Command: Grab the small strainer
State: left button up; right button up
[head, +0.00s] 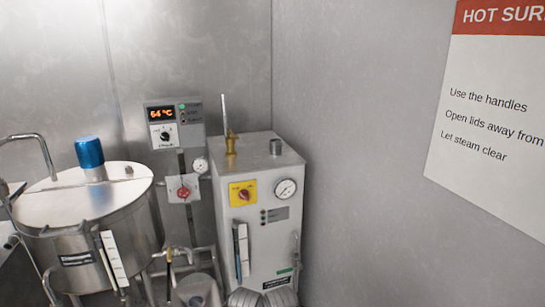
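I cannot make out a small strainer in the head view. A rounded grey metal object (197,290) at the bottom edge, between the round vessel and the white cabinet, is cut off and too small to identify. Neither of my grippers shows in this view.
A round steel vessel (88,225) with a blue-capped lid stands at left. A white boiler cabinet (258,215) with a gauge stands in the corner. Between them are pipes, a red-knobbed valve (183,192) and a temperature controller (174,124) reading 64 °C. A warning sign (490,110) hangs at right.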

aim_at(276, 144)
jog(key=i+j, duration=0.25)
jog(key=j, duration=0.15)
jog(key=i+j, duration=0.2)
jog(key=j, duration=0.25)
jog(key=i+j, duration=0.25)
jog(key=j, duration=0.15)
jog(key=z, duration=1.35)
